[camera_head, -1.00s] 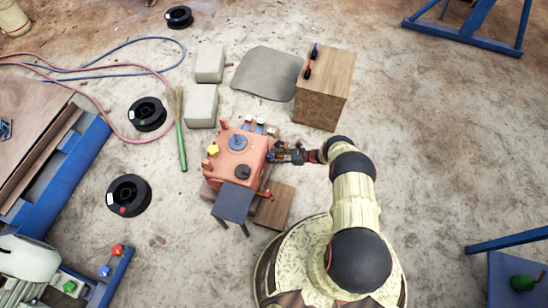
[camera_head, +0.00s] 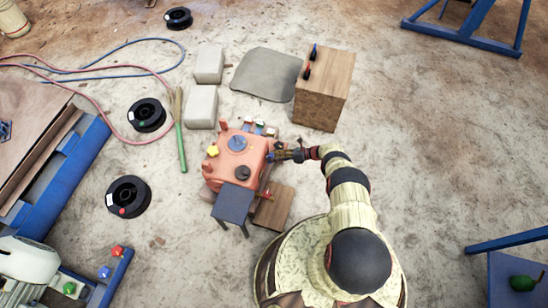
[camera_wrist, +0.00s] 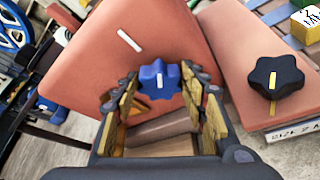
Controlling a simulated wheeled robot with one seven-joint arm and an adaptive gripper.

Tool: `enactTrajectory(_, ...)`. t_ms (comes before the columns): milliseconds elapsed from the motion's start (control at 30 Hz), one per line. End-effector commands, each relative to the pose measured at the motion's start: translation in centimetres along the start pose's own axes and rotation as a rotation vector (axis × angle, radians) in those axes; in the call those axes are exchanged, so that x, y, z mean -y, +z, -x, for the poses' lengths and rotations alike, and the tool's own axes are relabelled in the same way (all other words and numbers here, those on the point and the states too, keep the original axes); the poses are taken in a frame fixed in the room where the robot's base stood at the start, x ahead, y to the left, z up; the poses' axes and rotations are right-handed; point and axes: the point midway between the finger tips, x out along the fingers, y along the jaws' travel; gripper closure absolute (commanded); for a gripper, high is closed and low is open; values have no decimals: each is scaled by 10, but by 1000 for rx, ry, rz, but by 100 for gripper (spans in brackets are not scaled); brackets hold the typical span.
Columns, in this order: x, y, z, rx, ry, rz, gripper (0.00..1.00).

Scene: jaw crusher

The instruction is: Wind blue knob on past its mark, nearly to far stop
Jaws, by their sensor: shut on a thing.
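The blue knob (camera_wrist: 172,76) is star-shaped with a pale pointer line, on the side of the orange crusher body (camera_wrist: 95,85). My gripper (camera_wrist: 160,84) has its yellow-padded fingers on either side of the knob and is shut on it. In the wrist view the pointer stands nearly upright. A white mark (camera_wrist: 130,40) is on the orange face, above and left of the knob. In the head view my gripper (camera_head: 283,153) reaches the right side of the crusher (camera_head: 222,165), and the knob there is hidden or too small to tell.
A black knob (camera_wrist: 268,73) with a yellow pointer sits on the orange panel to the right. A wooden box (camera_head: 324,92) stands behind my arm and a small wooden block (camera_head: 273,205) in front. A dark small table (camera_head: 233,202) stands by the crusher. Open floor lies right.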

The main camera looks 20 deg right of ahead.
Motion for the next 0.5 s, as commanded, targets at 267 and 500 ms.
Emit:
enactTrajectory(267, 0, 0, 0, 1, -1, 1, 54)
enactTrajectory(500, 0, 0, 0, 1, -1, 1, 40)
